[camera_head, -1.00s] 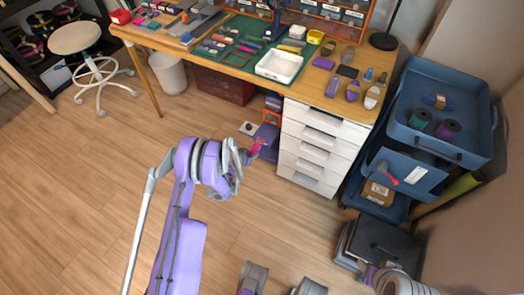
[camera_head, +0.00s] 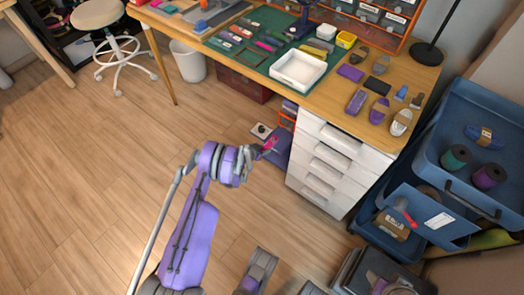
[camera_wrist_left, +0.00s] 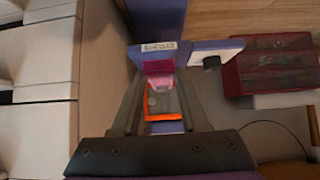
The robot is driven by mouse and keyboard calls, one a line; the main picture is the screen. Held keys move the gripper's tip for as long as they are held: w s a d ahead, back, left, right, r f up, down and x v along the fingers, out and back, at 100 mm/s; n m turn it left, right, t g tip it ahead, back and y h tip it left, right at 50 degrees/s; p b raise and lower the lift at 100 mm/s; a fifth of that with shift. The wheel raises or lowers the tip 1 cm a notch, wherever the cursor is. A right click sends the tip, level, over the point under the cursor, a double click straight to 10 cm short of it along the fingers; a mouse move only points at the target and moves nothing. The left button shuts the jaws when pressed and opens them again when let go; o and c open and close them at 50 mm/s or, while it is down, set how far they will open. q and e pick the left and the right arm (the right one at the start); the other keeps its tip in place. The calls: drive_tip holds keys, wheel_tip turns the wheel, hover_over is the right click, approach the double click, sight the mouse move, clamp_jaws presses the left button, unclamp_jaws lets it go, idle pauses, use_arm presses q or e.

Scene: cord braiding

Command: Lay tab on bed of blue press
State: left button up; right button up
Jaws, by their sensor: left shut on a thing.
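My left gripper (camera_head: 262,150) is out over the floor in front of the white drawer unit, below table height. It is shut on a small pink tab (camera_head: 270,144). In the left wrist view the pink tab (camera_wrist_left: 158,69) sits between the fingertips (camera_wrist_left: 160,82).
The wooden table (camera_head: 262,66) holds a white tray (camera_head: 298,69), shoe-like items and small tools. The white drawer unit (camera_head: 330,165) stands under its right end. A blue cart (camera_head: 470,150) stands at right. A red chest (camera_wrist_left: 275,70) is under the table. Open floor lies left.

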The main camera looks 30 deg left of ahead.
sight(273, 143)
use_arm(q)
drive_tip(key=b+x, duration=0.2)
drive_tip(key=x, duration=0.1)
drive_tip(key=w+r+b+x, duration=0.1)
drive_tip(key=x, duration=0.2)
drive_tip(key=b+x, duration=0.2)
drive_tip(key=x, duration=0.1)
drive_tip(key=shift+w+r+b, duration=0.15)
drive_tip(key=shift+r+b, duration=0.15)
drive_tip(key=shift+b, duration=0.05)
drive_tip(key=shift+f+b, duration=0.2)
drive_tip(key=shift+b, duration=0.2)
idle(0.6)
drive_tip(key=o, duration=1.1)
drive_tip(key=shift+o, duration=0.2)
